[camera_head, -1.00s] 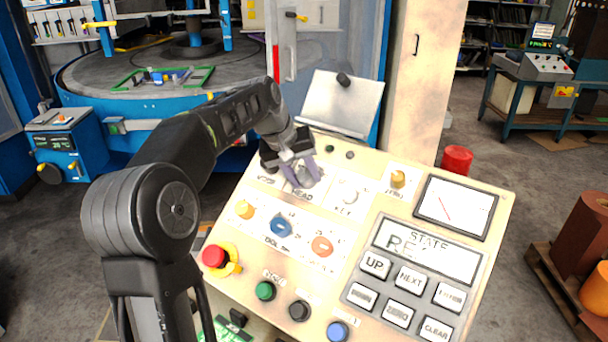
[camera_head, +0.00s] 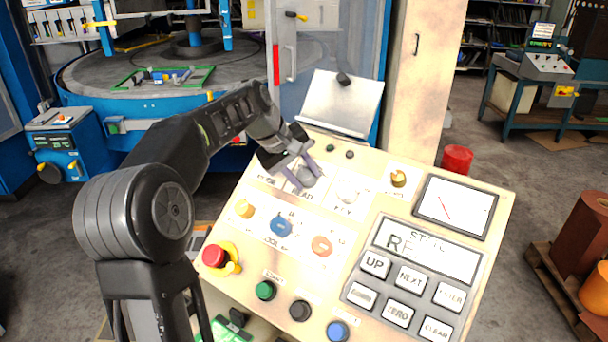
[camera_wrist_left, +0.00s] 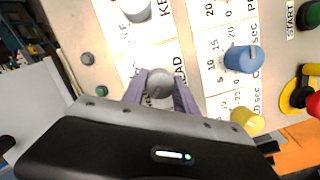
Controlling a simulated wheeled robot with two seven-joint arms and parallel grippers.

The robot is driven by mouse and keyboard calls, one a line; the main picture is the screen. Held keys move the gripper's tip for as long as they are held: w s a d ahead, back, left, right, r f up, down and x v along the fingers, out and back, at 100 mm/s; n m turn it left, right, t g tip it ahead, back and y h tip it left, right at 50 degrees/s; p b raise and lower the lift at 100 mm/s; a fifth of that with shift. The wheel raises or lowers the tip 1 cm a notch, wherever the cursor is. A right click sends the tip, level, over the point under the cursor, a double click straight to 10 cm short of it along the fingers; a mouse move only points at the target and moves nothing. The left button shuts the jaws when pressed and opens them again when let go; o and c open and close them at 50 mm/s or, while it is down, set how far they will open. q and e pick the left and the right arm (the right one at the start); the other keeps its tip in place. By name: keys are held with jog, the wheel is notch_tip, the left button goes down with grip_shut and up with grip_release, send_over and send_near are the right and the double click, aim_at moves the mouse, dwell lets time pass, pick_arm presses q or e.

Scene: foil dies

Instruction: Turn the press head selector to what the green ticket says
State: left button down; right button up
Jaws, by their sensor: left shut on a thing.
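The press head selector is a round grey knob (camera_head: 307,177) above the HEAD label on the cream control panel (camera_head: 235,285). My left gripper (camera_head: 301,171) is shut on this knob, with a purple finger on either side. In the left wrist view the knob (camera_wrist_left: 159,84) sits between the two fingertips (camera_wrist_left: 159,90). Its pointer and most of the scale marks around it are hidden or too small to read. A green card (camera_head: 228,331), perhaps the green ticket, lies at the bottom edge, partly cut off and unreadable. My right gripper is out of view.
Near the gripper are a blue knob (camera_head: 281,226), a white knob (camera_head: 348,191), an orange knob (camera_head: 322,246) and a yellow knob (camera_head: 244,209). A red stop button (camera_head: 214,255) is at the panel's left edge. A tilted plate (camera_head: 343,103) stands behind the panel.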

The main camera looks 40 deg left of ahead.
pick_arm(q)
jog(key=c, duration=0.9)
grip_release()
jog(key=shift+c, duration=0.2)
jog(key=b+v, duration=0.1)
jog(key=v, duration=0.6)
jog(key=shift+s+r, duration=0.2)
jog(key=shift+r, duration=0.15)
jog(key=shift+s, duration=0.1)
